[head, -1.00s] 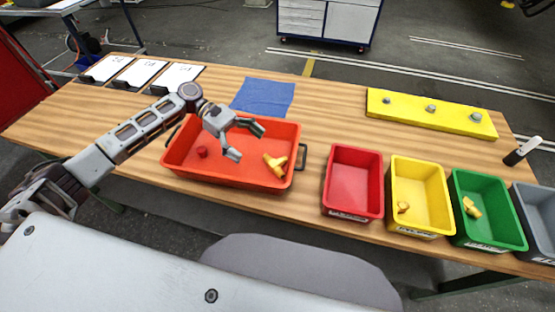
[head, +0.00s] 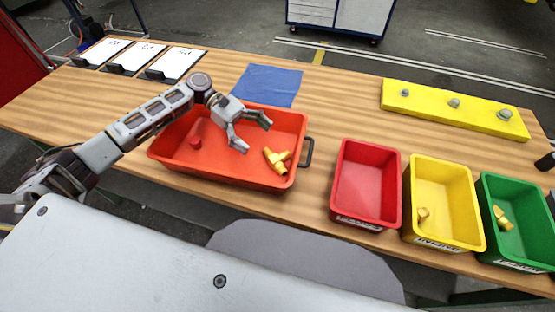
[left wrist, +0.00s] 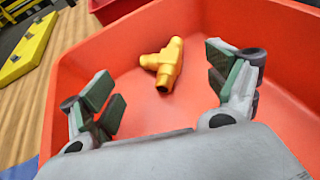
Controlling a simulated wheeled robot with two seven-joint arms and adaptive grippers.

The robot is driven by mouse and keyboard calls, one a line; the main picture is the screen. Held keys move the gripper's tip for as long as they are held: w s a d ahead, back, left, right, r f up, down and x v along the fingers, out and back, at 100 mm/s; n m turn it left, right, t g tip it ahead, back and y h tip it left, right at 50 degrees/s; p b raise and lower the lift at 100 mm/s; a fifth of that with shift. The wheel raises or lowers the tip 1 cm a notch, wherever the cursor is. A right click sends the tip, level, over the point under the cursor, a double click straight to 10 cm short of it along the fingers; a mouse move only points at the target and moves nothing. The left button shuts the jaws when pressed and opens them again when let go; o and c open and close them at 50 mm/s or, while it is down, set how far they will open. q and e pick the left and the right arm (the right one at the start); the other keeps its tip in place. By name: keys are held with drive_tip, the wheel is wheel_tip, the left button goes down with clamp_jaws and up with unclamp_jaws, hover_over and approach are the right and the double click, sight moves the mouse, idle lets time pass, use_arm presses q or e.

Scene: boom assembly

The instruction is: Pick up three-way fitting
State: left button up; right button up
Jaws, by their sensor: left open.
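The three-way fitting (head: 276,160) is a brass-yellow tee lying in the right part of the orange-red tray (head: 215,182). In the left wrist view the fitting (left wrist: 163,64) lies on the tray floor near a wall, beyond and between my fingers. My left gripper (head: 254,133) is open and empty, above the tray, up and left of the fitting in the head view. In the left wrist view its two fingers (left wrist: 165,95) are spread wide apart, not touching the fitting. My right gripper is not in view.
A red part (head: 195,137) lies at the tray's left. Red (head: 366,175), yellow (head: 440,190) and green (head: 515,215) bins stand to the right; the yellow and green ones hold brass parts. A blue cloth (head: 268,84) and a yellow board (head: 455,106) lie behind.

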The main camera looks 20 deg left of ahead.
sight(277, 154)
use_arm(q)
drive_tip(key=shift+x, duration=3.7)
drive_tip(key=shift+w+f, duration=0.1)
drive_tip(key=shift+c, duration=0.3)
